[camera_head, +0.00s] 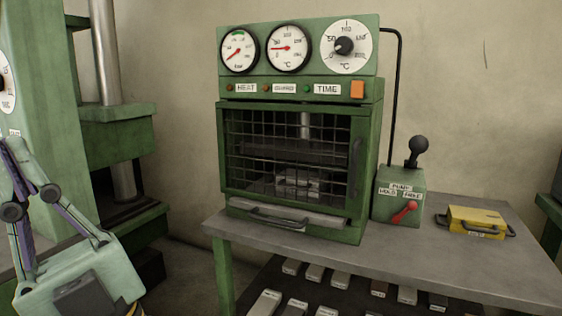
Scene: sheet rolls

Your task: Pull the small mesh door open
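The small mesh door (262,128) is a dark wire grid in a green frame on the front of a green bench press (230,200). It looks shut, flush with the housing. A dark vertical handle (356,167) is at the right side of the door. Behind the mesh, a platen and a small metal block are partly visible. Parts of my arm show at the lower left, well apart from the door. I cannot make out my gripper's fingertips in this view.
The press stands on a grey table (440,245). A tray with a curved handle (278,219) sits below the door. Right of the press are a pump box (383,205) with a black-knobbed lever and a yellow block (476,218). Labelled pieces lie on the shelf below. A large green machine (110,135) stands left.

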